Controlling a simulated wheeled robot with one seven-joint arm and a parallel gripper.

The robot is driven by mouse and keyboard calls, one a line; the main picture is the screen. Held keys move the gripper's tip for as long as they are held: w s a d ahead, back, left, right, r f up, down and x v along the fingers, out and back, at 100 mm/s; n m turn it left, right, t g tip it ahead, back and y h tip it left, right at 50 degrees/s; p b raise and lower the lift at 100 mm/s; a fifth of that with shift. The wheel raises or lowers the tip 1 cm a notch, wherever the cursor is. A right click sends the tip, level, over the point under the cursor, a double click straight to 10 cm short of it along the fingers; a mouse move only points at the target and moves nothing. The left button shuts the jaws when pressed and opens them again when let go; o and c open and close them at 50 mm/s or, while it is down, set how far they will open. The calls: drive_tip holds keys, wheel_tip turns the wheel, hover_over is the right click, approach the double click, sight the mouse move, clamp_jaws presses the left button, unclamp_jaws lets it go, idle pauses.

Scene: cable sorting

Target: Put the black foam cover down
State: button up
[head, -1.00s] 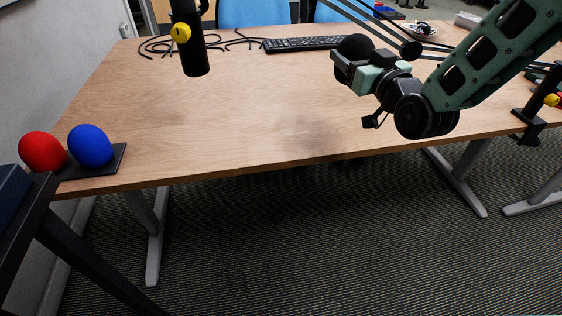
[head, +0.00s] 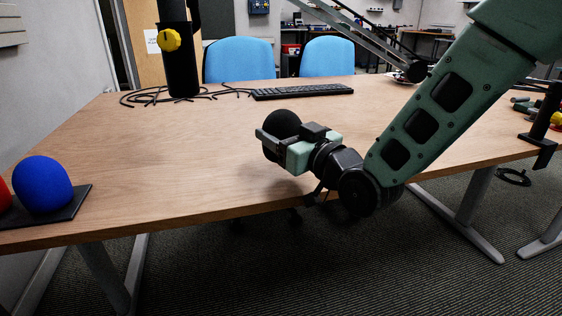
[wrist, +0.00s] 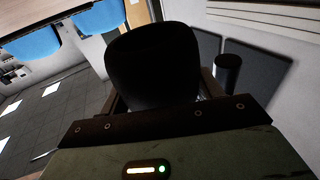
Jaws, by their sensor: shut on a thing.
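The black foam cover (head: 283,123) is a dark rounded piece held in my gripper (head: 272,140) above the front middle of the wooden table in the head view. In the wrist view the cover (wrist: 153,62) fills the space between the two fingers of my gripper (wrist: 160,88). The gripper is shut on it. The cover's lower part is hidden by the fingers. I cannot tell exactly how high above the tabletop it is.
A blue foam cover (head: 42,184) and a partly cut-off red one (head: 4,196) sit on a black tray (head: 74,206) at the table's left. The tabletop (head: 170,150) between is clear.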

drive_tip(key=shift+f+b, duration=0.6)
drive_tip(key=shift+f, duration=1.55)
drive_tip(key=shift+f, duration=0.2)
drive_tip(key=o, duration=1)
drive_tip(key=shift+r, duration=0.1)
drive_tip(key=shift+c, duration=0.2)
drive_tip(key=shift+r, duration=0.15)
drive_tip(key=v, duration=0.7)
drive_tip(key=shift+s+d+p, duration=0.2)
drive_tip(key=shift+s+p, duration=0.05)
drive_tip(key=shift+p, duration=0.1)
